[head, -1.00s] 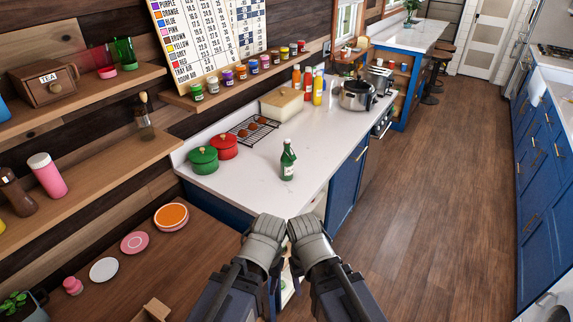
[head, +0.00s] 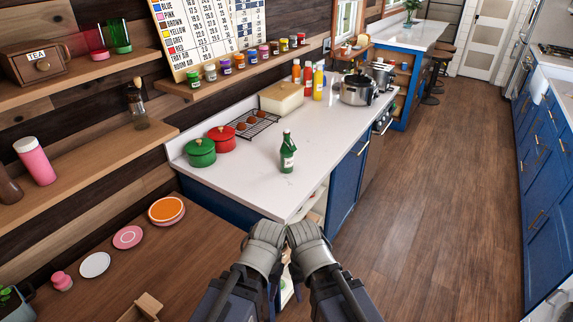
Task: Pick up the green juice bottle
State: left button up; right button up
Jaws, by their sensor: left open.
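The green juice bottle (head: 288,153) stands upright on the white countertop (head: 255,180), near its front right edge. It has a white label and a white cap. My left gripper (head: 266,234) is at the bottom middle, below and in front of the counter's near corner, apart from the bottle. It is open; its fingertips are hard to make out. My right gripper (head: 306,234) is close beside it on the right, also apart from the bottle; its jaws cannot be made out.
A green pot (head: 201,153) and red pot (head: 222,139) stand left of the bottle. A rack of eggs (head: 252,125), a cream box (head: 282,99), other bottles (head: 317,85) and a steel cooker (head: 356,91) are behind. Open floor (head: 430,200) lies right.

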aim_at(285, 155)
jog(key=i+u, duration=0.1)
jog(key=u, duration=0.65)
jog(key=i+l+u, duration=0.25)
jog(key=l+u, duration=0.5)
jog(key=l, duration=0.2)
jog(key=i+l, duration=0.1)
jog(key=l, duration=0.35)
jog(key=i+l+u, duration=0.1)
jog(key=l, duration=0.4)
jog(key=i+l, duration=0.15)
jog(key=l, duration=0.3)
